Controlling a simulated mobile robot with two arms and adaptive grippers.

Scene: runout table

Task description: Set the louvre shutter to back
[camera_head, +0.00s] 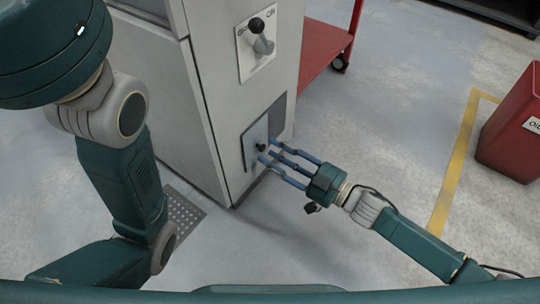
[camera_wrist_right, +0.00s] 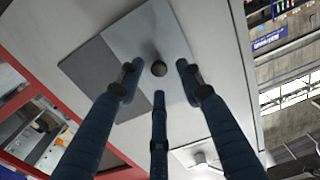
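The louvre shutter (camera_head: 250,135) is a pale plate on the side of a light grey cabinet, with a small dark knob (camera_head: 261,147). A dark grey area (camera_head: 277,116) shows beside the plate, on its right. In the right wrist view the plate (camera_wrist_right: 150,32) carries the round knob (camera_wrist_right: 158,69), with the dark area (camera_wrist_right: 92,70) to its left. My right gripper (camera_head: 271,155) is at the plate, its three blue fingers spread around the knob. In the wrist view the fingers (camera_wrist_right: 159,82) stand apart from the knob. My left gripper is out of view.
The cabinet (camera_head: 215,95) also carries a lever switch (camera_head: 262,45) on a white plate above the shutter. A red cart (camera_head: 325,50) stands behind it. A red bin (camera_head: 512,130) stands at the right. Clear floor lies between, with a yellow line.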

